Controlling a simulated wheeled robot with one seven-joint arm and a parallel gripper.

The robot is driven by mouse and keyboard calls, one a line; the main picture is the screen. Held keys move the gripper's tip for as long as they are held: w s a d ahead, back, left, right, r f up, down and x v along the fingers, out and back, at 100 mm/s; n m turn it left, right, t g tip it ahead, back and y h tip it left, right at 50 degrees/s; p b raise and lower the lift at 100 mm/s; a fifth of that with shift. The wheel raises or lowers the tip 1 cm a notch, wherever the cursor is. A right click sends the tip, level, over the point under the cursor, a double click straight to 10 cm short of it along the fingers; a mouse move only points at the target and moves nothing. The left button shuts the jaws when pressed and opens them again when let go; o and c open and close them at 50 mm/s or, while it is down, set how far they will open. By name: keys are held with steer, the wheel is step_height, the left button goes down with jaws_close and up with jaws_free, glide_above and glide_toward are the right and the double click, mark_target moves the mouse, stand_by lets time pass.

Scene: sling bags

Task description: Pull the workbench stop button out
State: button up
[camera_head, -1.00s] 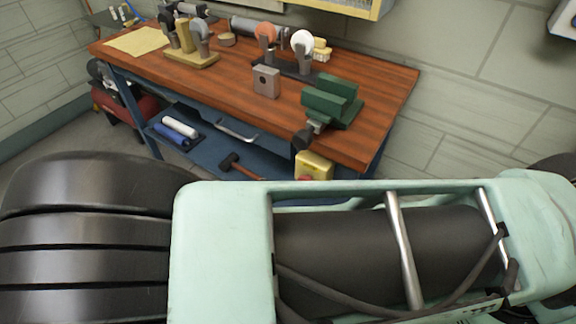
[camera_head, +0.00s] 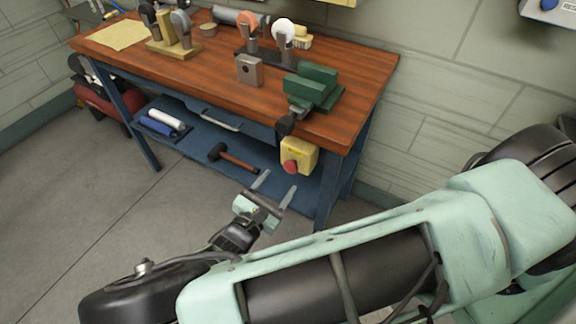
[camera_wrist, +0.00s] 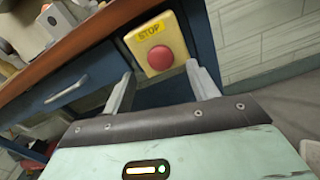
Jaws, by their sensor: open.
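The stop button is a red round knob (camera_head: 290,166) on a yellow box (camera_head: 304,154) fixed at the front of the workbench (camera_head: 190,62), below its top near the right end. In the wrist view the red knob (camera_wrist: 160,57) and the yellow box (camera_wrist: 170,35) marked STOP show above and between my fingers. My gripper (camera_head: 274,184) is open and empty. Its two fingers point toward the box, a little short of and below the knob in the head view. Whether a fingertip touches the box cannot be told.
A green vise (camera_head: 312,90) stands on the top above the box, its dark handle (camera_head: 285,124) jutting over the edge. A hammer (camera_head: 233,157) and rolls (camera_head: 164,119) lie on the lower shelf. The floor (camera_head: 70,190) in front is clear.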

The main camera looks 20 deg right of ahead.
mark_target(289, 168)
steer(key=p+x, duration=0.1)
steer(key=x, duration=0.5)
steer(key=shift+w, duration=0.1)
steer(key=shift+c, duration=0.3)
jaws_close()
steer(key=shift+v, duration=0.9)
steer(key=shift+o, duration=0.3)
jaws_free()
steer(key=b+v, duration=0.4)
steer(key=v, duration=1.3)
steer(key=shift+a, duration=0.15)
